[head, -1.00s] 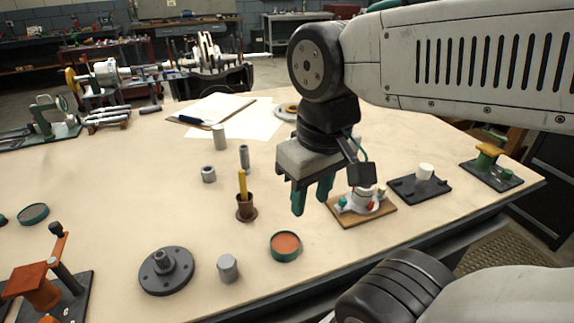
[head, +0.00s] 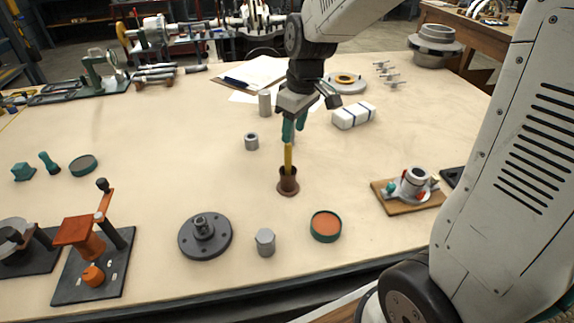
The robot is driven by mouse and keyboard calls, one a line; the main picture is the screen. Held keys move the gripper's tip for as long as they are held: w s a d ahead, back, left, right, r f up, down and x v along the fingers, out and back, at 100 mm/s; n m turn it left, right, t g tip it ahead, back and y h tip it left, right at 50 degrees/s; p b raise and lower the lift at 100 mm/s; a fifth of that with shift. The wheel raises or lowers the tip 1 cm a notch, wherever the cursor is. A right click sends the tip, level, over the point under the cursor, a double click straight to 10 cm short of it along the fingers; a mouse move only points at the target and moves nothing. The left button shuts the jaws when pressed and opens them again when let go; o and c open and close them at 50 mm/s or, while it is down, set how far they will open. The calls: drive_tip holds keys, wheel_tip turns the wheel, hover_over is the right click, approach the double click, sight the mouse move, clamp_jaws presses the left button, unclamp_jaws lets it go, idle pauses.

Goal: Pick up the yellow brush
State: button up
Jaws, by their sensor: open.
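The yellow brush (head: 288,157) stands upright in a brown cup (head: 288,183) near the middle of the table. Only its yellow handle shows; its lower end is hidden inside the cup. My gripper (head: 293,134) points down with its green fingers at the top of the handle. The fingers are open. They overlap the handle's upper end in this view, and I cannot tell whether they touch it.
A grey cylinder (head: 265,243), a flanged disc (head: 205,235) and a round tin with an orange top (head: 326,225) stand in front of the cup. A grey ring (head: 251,142) is to its left. A white block (head: 354,115) lies behind right.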

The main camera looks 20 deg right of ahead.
hover_over(287, 174)
drive_tip(key=f, duration=0.5)
drive_tip(key=w+f, duration=0.1)
drive_tip(key=f, duration=0.2)
drive_tip(key=shift+d+f, duration=0.1)
drive_tip(key=shift+d, duration=0.1)
clamp_jaws()
